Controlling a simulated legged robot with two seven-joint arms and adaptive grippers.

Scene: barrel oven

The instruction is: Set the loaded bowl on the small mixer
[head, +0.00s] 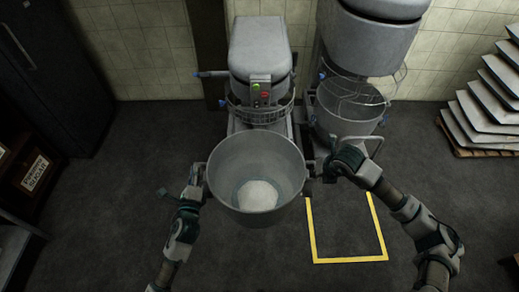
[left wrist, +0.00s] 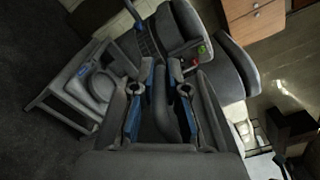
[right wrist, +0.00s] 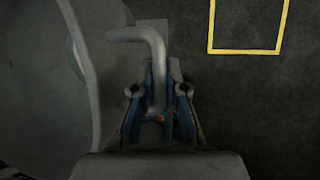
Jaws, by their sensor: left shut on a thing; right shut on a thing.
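The metal bowl (head: 256,160) holds a white heap (head: 258,196) at its bottom. It is held between my two grippers in front of the small mixer (head: 262,70). The mixer has a wire guard and green and red buttons. My left gripper (head: 195,180) is shut on the bowl's left handle. My right gripper (head: 325,170) is shut on the right handle (right wrist: 150,45), a bent bar beside the bowl wall in the right wrist view. In the left wrist view my left gripper (left wrist: 160,100) also shows closed around a bar. The bowl hides the mixer's lower part.
A larger mixer (head: 372,40) with its own bowl (head: 345,112) stands right of the small one. A yellow floor marking (head: 348,261) lies at front right. Stacked trays (head: 490,110) are at far right and a dark cabinet (head: 50,70) at left. The floor between is clear.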

